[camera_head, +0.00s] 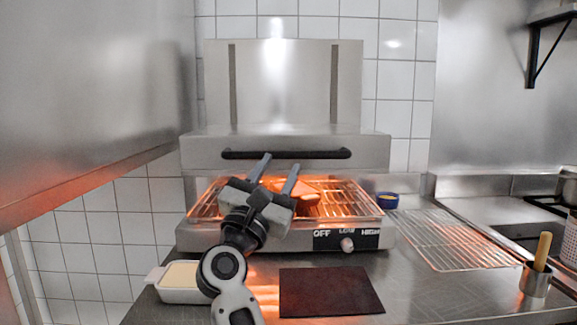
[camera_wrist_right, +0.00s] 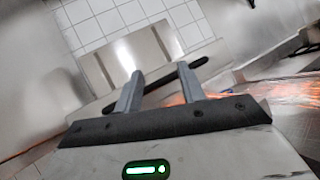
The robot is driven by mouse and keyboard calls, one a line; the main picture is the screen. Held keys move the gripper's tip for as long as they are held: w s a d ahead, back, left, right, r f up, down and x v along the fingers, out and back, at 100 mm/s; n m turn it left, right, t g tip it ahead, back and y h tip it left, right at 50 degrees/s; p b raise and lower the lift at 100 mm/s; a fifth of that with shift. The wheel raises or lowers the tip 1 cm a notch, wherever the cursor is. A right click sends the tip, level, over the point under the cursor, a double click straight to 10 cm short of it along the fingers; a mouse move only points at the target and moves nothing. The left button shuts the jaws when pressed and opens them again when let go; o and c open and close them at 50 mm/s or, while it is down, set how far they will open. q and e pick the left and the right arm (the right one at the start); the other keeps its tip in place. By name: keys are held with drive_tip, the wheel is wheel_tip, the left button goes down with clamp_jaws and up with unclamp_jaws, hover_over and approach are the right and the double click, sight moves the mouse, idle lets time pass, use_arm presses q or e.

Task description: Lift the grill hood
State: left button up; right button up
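The grill (camera_head: 215,235) stands on the steel counter with its hood (camera_head: 285,135) raised above the glowing grate. A black bar handle (camera_head: 325,154) runs across the hood's front; it also shows in the right wrist view (camera_wrist_right: 158,84), crossing behind the fingers. My right gripper (camera_head: 279,162) is open and empty, its two fingers apart, just in front of and below the handle's left half. One fingertip overlaps the handle in the head view; whether they touch I cannot tell. Food (camera_head: 300,190) lies on the grate, partly hidden by the gripper. My left gripper is not in view.
A white dish (camera_head: 178,283) sits at the front left, a dark board (camera_head: 330,291) in front of the grill. On the right are a wire rack (camera_head: 455,240), a blue bowl (camera_head: 387,200) and a metal cup (camera_head: 535,279) with a brush handle. A steel panel (camera_head: 80,100) overhangs the left.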

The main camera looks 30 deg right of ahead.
sight(286, 154)
drive_tip(key=w+a+r+m+g+y+b, duration=0.2)
drive_tip(key=w+a+r+m+g+y, duration=0.15)
drive_tip(key=m+y, duration=0.65)
drive_tip(key=w+d+f+p, duration=0.1)
drive_tip(key=w+d+p, duration=0.1)
drive_tip(key=d, duration=0.2)
drive_tip(key=w+d+f+m+h+p, duration=0.1)
drive_tip(key=w+d, duration=0.2)
drive_tip(key=d, duration=0.1)
drive_tip(key=w+d+f+m+h+p, duration=0.1)
drive_tip(key=w+d+p, duration=0.1)
drive_tip(key=d, duration=0.2)
drive_tip(key=shift+w+d+p, duration=0.1)
drive_tip(key=shift+w+p, duration=0.2)
drive_tip(key=shift+p, duration=0.05)
drive_tip(key=shift+w+d+f, duration=0.2)
drive_tip(key=shift+w+d, duration=0.25)
drive_tip(key=shift+d, duration=0.1)
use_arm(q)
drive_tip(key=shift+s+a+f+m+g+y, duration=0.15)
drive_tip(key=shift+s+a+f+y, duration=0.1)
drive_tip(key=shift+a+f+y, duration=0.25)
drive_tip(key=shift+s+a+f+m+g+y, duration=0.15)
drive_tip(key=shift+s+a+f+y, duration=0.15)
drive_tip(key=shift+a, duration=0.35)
use_arm(e)
drive_tip(key=shift+c, duration=0.3)
